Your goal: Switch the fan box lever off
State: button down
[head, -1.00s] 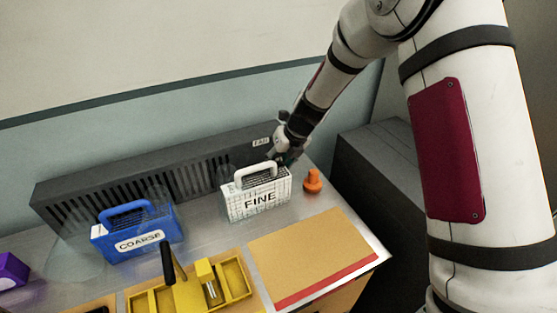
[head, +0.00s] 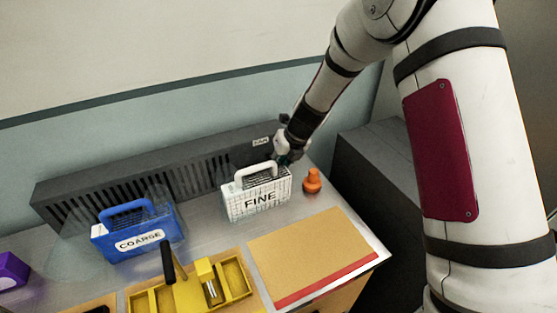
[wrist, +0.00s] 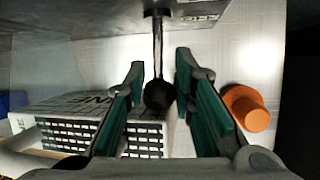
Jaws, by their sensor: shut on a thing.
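The fan box (head: 140,178) is the long dark grey slotted box along the back of the bench, with a small white label near its right end. My gripper (head: 285,155) is at the right end of the fan box, behind the white FINE module. In the wrist view my gripper's green-padded fingers (wrist: 160,72) stand on both sides of the lever and are shut on it. The head view hides the lever behind my gripper.
The white FINE module (head: 256,196) stands close in front of my gripper, with an orange peg-like piece (head: 312,182) to its right.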

jog(key=shift+s+f, duration=0.45)
jog(key=shift+f, duration=0.15)
jog(key=shift+d+f, duration=0.1)
jog(key=c, duration=1.3)
grip_release()
jog(key=shift+w+r, duration=0.1)
jog(key=shift+r, duration=0.1)
jog(key=shift+r, duration=0.1)
jog(key=shift+d+r, duration=0.1)
jog(key=shift+r, duration=0.15)
jog(key=v, duration=1.1)
jog(key=shift+d+r, duration=0.1)
jog(key=shift+c, duration=0.5)
